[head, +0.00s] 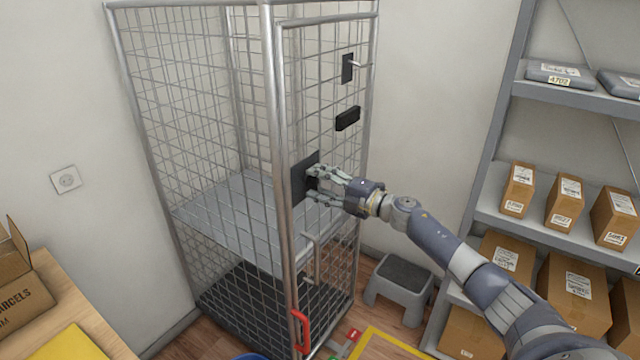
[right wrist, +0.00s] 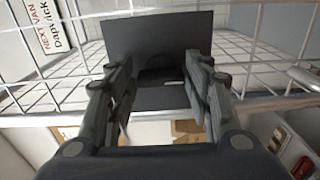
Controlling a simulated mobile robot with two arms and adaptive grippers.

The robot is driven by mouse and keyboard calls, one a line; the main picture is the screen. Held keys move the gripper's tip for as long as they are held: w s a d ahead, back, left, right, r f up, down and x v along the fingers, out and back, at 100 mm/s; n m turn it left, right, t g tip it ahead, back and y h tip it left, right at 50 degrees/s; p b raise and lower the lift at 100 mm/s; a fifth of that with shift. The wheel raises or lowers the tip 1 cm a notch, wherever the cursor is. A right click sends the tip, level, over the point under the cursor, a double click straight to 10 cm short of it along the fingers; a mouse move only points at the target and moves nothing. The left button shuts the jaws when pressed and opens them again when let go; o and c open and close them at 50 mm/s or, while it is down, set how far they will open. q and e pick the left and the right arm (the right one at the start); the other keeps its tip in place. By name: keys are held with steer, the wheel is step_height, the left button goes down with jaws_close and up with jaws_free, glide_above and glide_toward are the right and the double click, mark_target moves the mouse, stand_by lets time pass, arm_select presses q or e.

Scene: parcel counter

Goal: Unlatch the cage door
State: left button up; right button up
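The wire mesh cage (head: 272,120) stands against the wall, and its door (head: 330,225) looks closed. A dark square plate (head: 301,181) sits on the door's left side at mid height; it also fills the middle of the right wrist view (right wrist: 130,36). My right gripper (head: 313,186) is at this plate, fingers apart. In the right wrist view its fingertips (right wrist: 158,78) flank a dark rounded part on the plate. I cannot tell whether they touch it. A smaller dark plate with a short pale lever (head: 348,68) is higher on the door. My left gripper is not in view.
A black block (head: 347,118), a grey bar handle (head: 312,257) and a red handle (head: 301,331) are on the door. A grey step stool (head: 400,282) stands right of the cage. Shelves with boxes (head: 565,202) fill the right; a table (head: 60,310) is at left.

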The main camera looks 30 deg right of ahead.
steer(key=shift+o, duration=0.2)
steer(key=shift+s, duration=0.1)
steer(key=v, duration=1.2)
steer(key=shift+d, duration=0.1)
stand_by(0.4)
